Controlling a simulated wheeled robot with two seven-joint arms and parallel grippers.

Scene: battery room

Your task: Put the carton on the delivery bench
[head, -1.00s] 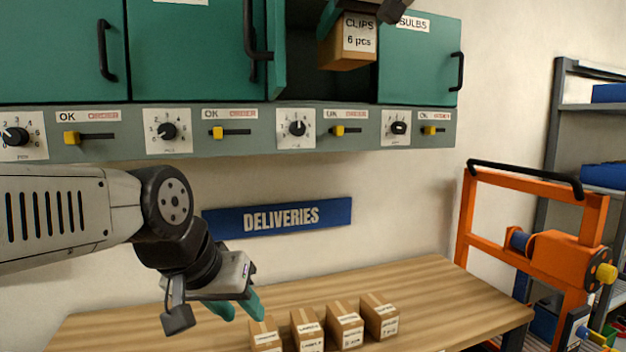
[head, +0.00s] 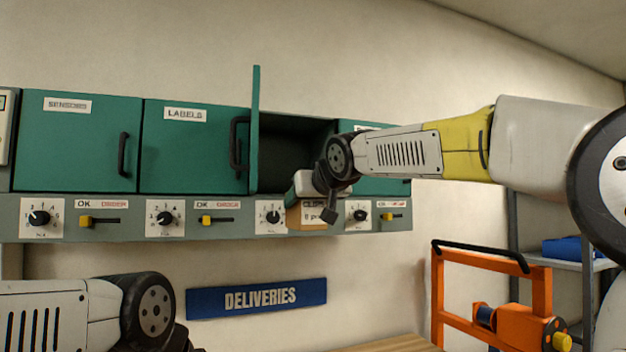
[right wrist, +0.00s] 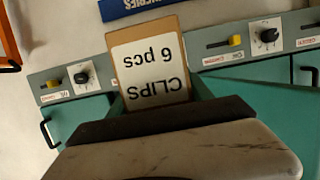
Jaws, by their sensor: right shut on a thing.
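The carton (head: 309,216) is a brown box with a white label reading CLIPS 6 pcs. My right gripper (head: 306,188) is shut on it and holds it in the air in front of the dial strip, below the open compartment. In the right wrist view the carton (right wrist: 150,62) appears upside down between the teal fingers (right wrist: 158,100). The delivery bench (head: 395,344) shows only as a wooden strip at the bottom of the head view, below the blue DELIVERIES sign (head: 257,297). My left arm enters at lower left; its gripper is out of frame.
Teal cabinets (head: 195,150) line the wall, with one door (head: 255,130) standing open beside a dark, empty-looking compartment (head: 292,150). A dial strip (head: 140,220) runs beneath. An orange frame (head: 490,300) stands right of the bench, with grey shelving (head: 570,225) behind it.

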